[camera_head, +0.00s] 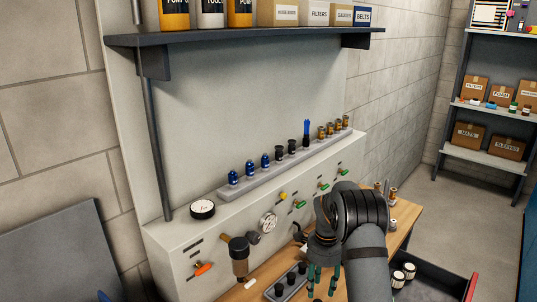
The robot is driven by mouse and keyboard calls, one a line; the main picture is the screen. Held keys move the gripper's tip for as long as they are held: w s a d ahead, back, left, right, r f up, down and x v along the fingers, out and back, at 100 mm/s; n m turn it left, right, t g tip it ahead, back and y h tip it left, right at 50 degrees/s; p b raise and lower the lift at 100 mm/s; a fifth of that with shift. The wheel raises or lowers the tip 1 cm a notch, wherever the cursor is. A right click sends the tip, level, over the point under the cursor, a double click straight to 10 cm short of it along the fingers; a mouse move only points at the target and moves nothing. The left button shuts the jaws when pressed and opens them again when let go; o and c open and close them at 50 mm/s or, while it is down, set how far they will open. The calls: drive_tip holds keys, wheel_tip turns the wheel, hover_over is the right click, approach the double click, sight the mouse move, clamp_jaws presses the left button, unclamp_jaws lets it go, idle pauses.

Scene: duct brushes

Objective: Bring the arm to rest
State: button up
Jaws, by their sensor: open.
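My arm (365,265) rises from the bottom edge, right of centre, and bends over at a dark joint in front of the grey panel. My gripper (323,284) hangs below this joint, pointing down over the wooden bench, with two dark teal finger-like parts standing apart. It is open, and I see nothing between the fingers. The arm hides part of the panel and bench behind it.
A long grey rack (262,180) on the panel ledge holds blue, black and brass fittings and an upright blue brush (306,133). A small tray (270,293) with black pieces is left of my gripper. An open drawer (437,283) is at right. A shelf (215,39) overhangs.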

sight(318, 302)
wheel_tip(318, 302, down, 8)
drive_tip(key=shift+w+f+p, duration=0.1)
drive_tip(key=shift+w+p, duration=0.05)
drive_tip(key=shift+p, duration=0.85)
drive_tip(key=shift+r+b, duration=0.45)
drive_tip(key=shift+r, duration=0.7)
